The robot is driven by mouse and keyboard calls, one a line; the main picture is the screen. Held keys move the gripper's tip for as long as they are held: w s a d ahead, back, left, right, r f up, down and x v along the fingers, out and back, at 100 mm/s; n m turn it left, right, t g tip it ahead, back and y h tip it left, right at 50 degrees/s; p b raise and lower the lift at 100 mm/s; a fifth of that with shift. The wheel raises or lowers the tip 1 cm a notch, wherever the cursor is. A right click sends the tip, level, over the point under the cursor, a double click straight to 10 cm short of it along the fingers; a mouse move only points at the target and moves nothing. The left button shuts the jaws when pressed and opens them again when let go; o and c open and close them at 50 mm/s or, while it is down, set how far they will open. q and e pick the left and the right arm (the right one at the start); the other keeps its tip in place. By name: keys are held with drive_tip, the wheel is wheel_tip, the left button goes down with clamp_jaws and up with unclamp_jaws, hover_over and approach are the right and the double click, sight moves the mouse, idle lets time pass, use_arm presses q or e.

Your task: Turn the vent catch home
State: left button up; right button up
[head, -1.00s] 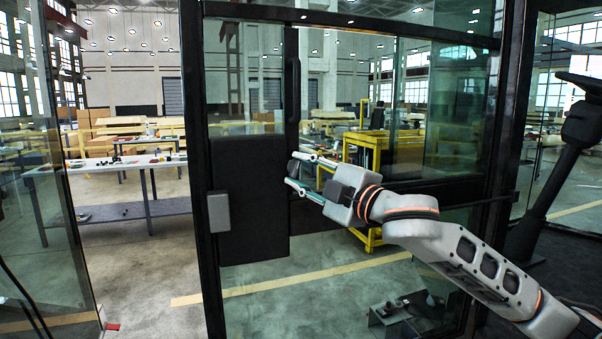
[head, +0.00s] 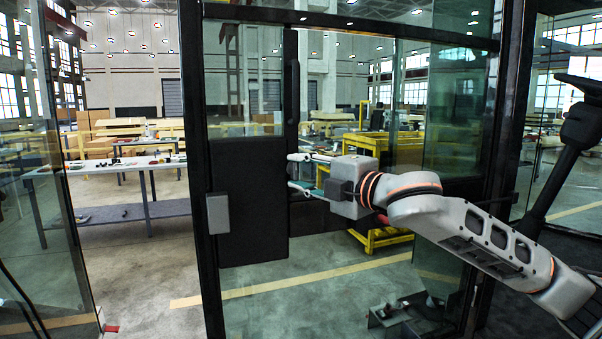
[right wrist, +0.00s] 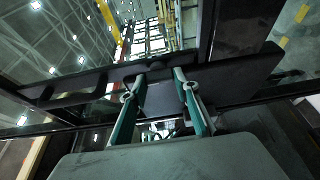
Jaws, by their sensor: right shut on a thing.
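My right gripper (head: 291,171) reaches from the right to the dark upright edge of the vent pane (head: 291,130). In the right wrist view the gripper (right wrist: 158,88) has its two teal-lined fingers on either side of a dark flat piece, which looks like the vent catch (right wrist: 158,100). The fingers are shut on it, with a gap of its width between them. In the head view the catch is too dark and small to make out between the fingertips. I cannot tell its exact angle. My left gripper is not in view.
A black door post (head: 197,150) stands left of the gripper, with a grey box (head: 218,213) on a black panel (head: 250,200). A tall dark handle (head: 292,90) is above the gripper. A dark steering column (head: 565,150) stands at the right. Workbenches are outside.

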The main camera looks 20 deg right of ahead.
drive_tip(key=o, duration=1.1)
drive_tip(key=shift+s, duration=0.1)
drive_tip(key=v, duration=1.1)
drive_tip(key=shift+s, duration=0.4)
drive_tip(key=shift+d, duration=0.1)
